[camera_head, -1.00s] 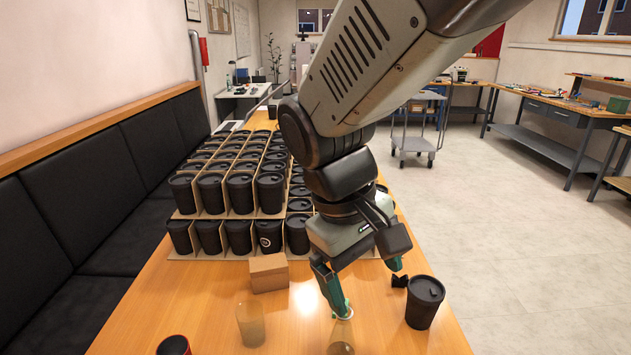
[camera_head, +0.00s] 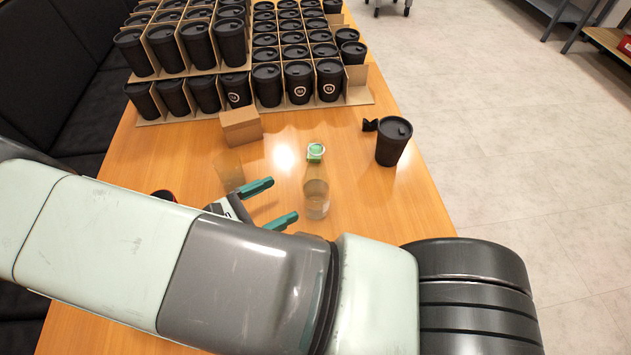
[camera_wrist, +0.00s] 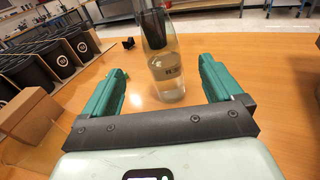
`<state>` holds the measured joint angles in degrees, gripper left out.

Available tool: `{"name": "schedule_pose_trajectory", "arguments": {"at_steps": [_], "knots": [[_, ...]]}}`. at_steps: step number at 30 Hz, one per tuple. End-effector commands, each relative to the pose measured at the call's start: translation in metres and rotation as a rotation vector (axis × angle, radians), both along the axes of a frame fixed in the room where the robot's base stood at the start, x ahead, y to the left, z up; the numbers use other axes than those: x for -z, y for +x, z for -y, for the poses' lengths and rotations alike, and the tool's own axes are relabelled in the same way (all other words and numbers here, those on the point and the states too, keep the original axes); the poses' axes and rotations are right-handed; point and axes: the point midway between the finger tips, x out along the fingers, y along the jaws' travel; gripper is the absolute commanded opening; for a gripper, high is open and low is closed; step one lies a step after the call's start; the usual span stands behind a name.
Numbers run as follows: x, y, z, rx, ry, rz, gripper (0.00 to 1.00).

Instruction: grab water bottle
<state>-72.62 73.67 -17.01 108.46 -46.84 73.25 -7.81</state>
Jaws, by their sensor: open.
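The top of the bottle is cut off in that view.
A clear cup (camera_head: 229,170) stands behind and left of my gripper. A black lidded cup (camera_head: 393,142) stands to the right, near the table's edge. A cardboard box (camera_head: 241,127) and a cardboard rack (camera_head: 360,92) of several black cups are farther back. Table (camera_head: 430,195) right of the bottle is clear.

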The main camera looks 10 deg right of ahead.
Motion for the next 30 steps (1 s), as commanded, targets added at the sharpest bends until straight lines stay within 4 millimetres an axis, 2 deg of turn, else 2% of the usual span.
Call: {"name": "schedule_pose_trajectory", "arguments": {"at_steps": [5,12,20,27,30], "knots": [[0.013,0.001,0.001,-0.07,-0.077,-0.004,0.93],[0.013,0.018,0.032,-0.07,-0.081,-0.004,0.93],[0.014,0.028,0.052,-0.07,-0.077,-0.004,0.93],[0.018,0.04,0.085,-0.069,-0.079,-0.004,0.93],[0.018,0.045,0.093,-0.07,-0.078,-0.005,0.93]]}}
